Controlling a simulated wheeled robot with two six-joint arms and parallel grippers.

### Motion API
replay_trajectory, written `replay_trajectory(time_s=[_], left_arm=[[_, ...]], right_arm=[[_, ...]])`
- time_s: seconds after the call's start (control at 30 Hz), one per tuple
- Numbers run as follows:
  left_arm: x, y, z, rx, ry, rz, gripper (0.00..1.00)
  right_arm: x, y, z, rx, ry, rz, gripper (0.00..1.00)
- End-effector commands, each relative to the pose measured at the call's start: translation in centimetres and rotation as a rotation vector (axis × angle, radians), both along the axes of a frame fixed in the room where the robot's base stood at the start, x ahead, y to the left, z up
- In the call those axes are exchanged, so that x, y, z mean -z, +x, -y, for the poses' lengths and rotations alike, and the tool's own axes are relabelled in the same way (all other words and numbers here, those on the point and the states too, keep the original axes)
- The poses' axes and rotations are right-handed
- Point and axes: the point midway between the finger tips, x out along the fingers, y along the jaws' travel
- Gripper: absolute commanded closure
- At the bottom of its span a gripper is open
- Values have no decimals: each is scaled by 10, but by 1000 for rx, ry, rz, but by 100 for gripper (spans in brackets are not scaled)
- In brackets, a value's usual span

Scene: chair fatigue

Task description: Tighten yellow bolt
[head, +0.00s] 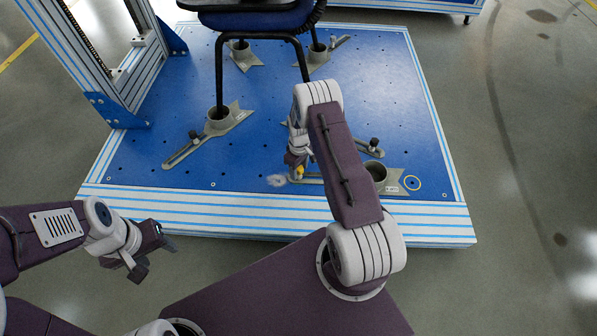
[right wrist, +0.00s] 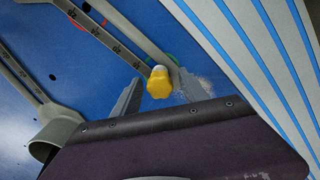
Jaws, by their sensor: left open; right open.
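The yellow bolt (right wrist: 158,84) has a lobed knob head and sits at the end of a slotted grey bracket arm (right wrist: 108,42) with scale marks. In the head view the bolt (head: 299,171) shows small near the front edge of the blue platform, partly hidden by my right arm. My right gripper (right wrist: 160,78) is open, with one finger on each side of the bolt; I cannot tell whether either finger touches it. My left gripper (head: 160,256) is open and empty, off the platform at the front left.
The blue platform (head: 270,110) has a white-and-blue striped front edge. A chair (head: 262,22) stands on it with its legs in grey foot clamps (head: 215,122). The front right clamp's round cup (head: 376,172) shows no leg in it. A tall striped frame (head: 100,70) rises at left.

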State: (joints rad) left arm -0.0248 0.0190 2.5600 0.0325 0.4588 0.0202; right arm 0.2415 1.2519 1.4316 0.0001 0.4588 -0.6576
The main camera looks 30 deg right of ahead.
Motion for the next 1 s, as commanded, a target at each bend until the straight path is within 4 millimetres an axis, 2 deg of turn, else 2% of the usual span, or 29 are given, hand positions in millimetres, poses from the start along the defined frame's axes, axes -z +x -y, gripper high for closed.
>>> replay_trajectory(time_s=[0.13, 0.3, 0.33, 0.43, 0.63, 0.93, 1.0], left_arm=[[1, 0, 0, 0, 0, 0, 47], [1, 0, 0, 0, 0, 0, 47], [1, 0, 0, 0, 0, 0, 47], [-1, 0, 0, 0, 0, 0, 47], [-8, 0, 0, 0, 0, 0, 47], [-8, 0, 0, 0, 0, 0, 47], [-11, 0, 0, 0, 0, 0, 47]], right_arm=[[1, 0, 0, 0, 0, 0, 49], [1, 0, 0, 1, 0, 0, 96], [0, 0, 0, 1, 0, 0, 100], [0, 0, 0, 26, 0, 0, 100], [-1, 0, 0, 318, 0, 1, 100], [0, 0, 0, 371, 0, 0, 100], [-1, 0, 0, 466, 0, 0, 100]])
